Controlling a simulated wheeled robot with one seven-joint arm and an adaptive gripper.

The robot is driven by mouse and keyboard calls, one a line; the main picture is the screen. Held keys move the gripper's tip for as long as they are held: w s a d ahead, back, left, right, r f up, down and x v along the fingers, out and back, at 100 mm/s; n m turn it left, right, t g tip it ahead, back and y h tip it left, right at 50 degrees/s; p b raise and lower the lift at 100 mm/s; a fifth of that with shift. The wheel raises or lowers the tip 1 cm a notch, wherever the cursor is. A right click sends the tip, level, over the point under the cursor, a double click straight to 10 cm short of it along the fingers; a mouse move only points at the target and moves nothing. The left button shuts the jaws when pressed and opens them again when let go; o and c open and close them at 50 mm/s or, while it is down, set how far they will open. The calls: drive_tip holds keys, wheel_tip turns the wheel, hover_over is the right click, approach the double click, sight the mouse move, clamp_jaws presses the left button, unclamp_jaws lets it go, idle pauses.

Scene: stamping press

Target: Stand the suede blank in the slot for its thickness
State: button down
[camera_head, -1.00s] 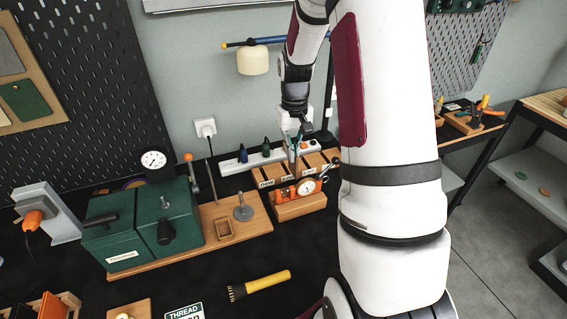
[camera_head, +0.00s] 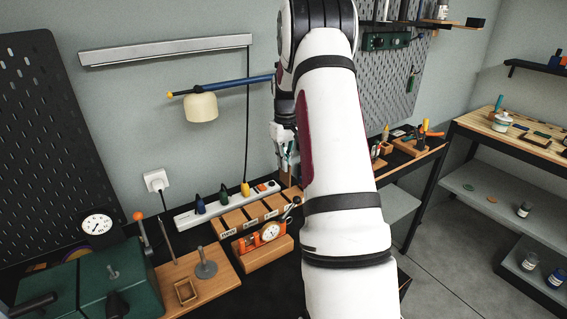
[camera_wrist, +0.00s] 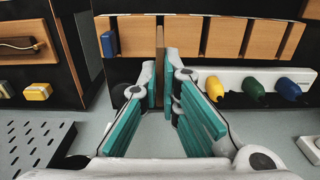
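The slotted wooden rack (camera_head: 268,251) stands on the bench against the wall, with labels along its front. In the wrist view its tan panels (camera_wrist: 180,38) run across the top, with gaps between them. My gripper (camera_head: 285,160) is over the rack's right part, partly hidden by my arm. In the wrist view its teal-padded fingertips (camera_wrist: 160,72) are close together on either side of a thin brown piece, seen edge-on, which appears to be the suede blank (camera_wrist: 160,40). The blank lines up with a gap between two panels. Whether its lower edge is inside the slot is hidden.
An orange dial gauge (camera_head: 268,234) sits at the rack's front. A blue piece (camera_wrist: 109,44) is at the rack's end. A green press (camera_head: 75,285) stands left; a lamp (camera_head: 201,107) hangs above.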

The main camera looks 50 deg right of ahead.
sight(285, 184)
drive_tip(key=shift+f, duration=2.25)
drive_tip(key=shift+f+b, duration=0.25)
drive_tip(key=shift+b, duration=0.05)
drive_tip(key=shift+f, duration=0.35)
drive_tip(key=shift+f+b, duration=0.35)
drive_tip(key=shift+f, duration=1)
drive_tip(key=shift+f, duration=0.3)
drive_tip(key=c, duration=1.7)
unclamp_jaws()
